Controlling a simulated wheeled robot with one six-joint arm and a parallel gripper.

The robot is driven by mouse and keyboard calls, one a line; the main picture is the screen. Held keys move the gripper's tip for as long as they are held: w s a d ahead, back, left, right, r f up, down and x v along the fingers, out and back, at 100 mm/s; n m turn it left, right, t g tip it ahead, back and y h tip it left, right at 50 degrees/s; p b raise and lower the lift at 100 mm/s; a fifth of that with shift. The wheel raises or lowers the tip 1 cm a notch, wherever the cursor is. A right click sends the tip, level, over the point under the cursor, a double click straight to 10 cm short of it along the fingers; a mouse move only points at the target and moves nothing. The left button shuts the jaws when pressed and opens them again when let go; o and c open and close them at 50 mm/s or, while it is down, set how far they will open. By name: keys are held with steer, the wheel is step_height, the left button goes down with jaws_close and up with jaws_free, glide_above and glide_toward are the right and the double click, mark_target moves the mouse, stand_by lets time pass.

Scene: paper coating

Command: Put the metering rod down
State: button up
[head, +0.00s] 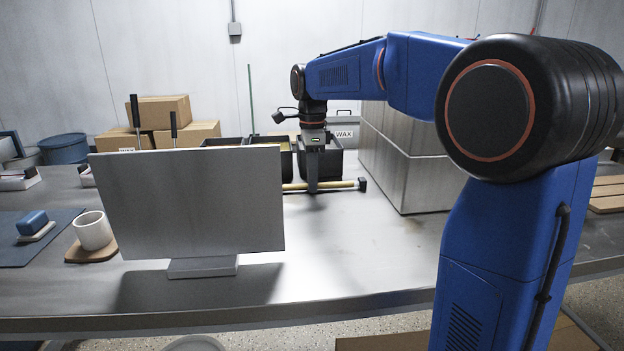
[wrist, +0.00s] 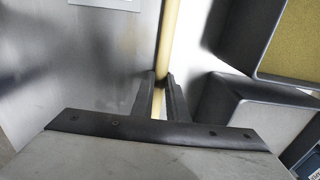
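The metering rod is a thin, pale yellow rod (head: 335,186) with a dark end piece at its right, seen in the head view near the back of the grey table. My gripper (head: 312,188) points down at the rod and is shut on it. In the wrist view the rod (wrist: 166,45) runs upward between the two dark fingertips of my gripper (wrist: 161,78), which touch it on both sides. The rod lies roughly level, close to the tabletop; whether it touches it I cannot tell. Its left end is partly hidden behind the grey panel.
Dark open bins (head: 278,147) stand just behind the rod; one in the wrist view (wrist: 255,125) is close on the right. A large metal cabinet (head: 415,165) stands right of the rod. The grey upright panel (head: 190,205) stands in front. Table (head: 350,245) front right is clear.

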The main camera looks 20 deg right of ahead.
steer(key=o, duration=0.3)
steer(key=shift+r, duration=0.15)
steer(key=shift+o, duration=0.5)
step_height(320, 180, up, 12)
step_height(320, 180, up, 5)
steer(key=h, duration=0.1)
glide_above(303, 185)
steer(key=f, duration=0.5)
steer(key=d+f, duration=0.1)
steer(key=f, duration=0.5)
steer(key=d+f, duration=0.1)
steer(key=f, duration=0.5)
steer(key=shift+d+f, duration=0.15)
